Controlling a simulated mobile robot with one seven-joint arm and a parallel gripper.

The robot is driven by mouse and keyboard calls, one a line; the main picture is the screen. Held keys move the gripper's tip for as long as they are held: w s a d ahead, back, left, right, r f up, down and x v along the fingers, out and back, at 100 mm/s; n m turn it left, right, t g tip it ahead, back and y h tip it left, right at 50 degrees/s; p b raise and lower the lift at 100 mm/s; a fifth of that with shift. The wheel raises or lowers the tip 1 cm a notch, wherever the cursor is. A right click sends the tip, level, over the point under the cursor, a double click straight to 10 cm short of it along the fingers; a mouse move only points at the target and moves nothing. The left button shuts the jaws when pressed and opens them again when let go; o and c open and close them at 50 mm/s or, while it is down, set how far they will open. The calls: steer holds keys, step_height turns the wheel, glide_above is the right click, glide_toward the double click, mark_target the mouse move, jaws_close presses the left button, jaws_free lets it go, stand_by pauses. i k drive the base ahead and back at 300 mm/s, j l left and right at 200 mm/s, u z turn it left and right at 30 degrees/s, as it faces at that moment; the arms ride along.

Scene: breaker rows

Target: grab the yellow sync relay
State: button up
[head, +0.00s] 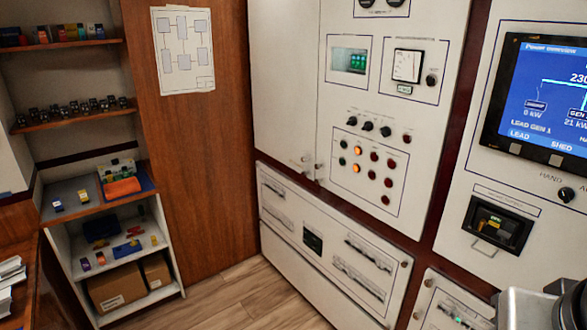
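I cannot tell which piece is the yellow sync relay. A small yellow piece (154,240) stands on the lower shelf at the left. Another small piece with yellow on it (82,195) lies on the counter above. A dark recess (497,228) in the right panel shows a small yellowish part inside, too small to make out. Part of my arm shows at the bottom right corner. My gripper is not visible.
A shelf unit (165,288) at the left holds small coloured parts, an orange piece (122,187) and cardboard boxes (116,288). Upper wall shelves (62,43) hold more small parts. White cabinets (285,60) stand in the middle. Wooden floor (225,295) lies clear between.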

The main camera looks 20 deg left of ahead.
mark_target(83, 194)
steer(key=u, duration=1.85)
steer(key=i+l+u, duration=0.1)
steer(key=i+u, duration=0.25)
steer(key=i, duration=0.15)
steer(key=i+l+u, duration=0.3)
steer(key=i, duration=0.15)
steer(key=i+l, duration=0.2)
steer(key=i, duration=0.2)
steer(key=i+l, duration=0.2)
steer(key=i, duration=0.65)
steer(key=i+l+z, duration=0.1)
steer(key=i, duration=0.75)
steer(key=i+l, duration=0.2)
steer(key=i, duration=0.65)
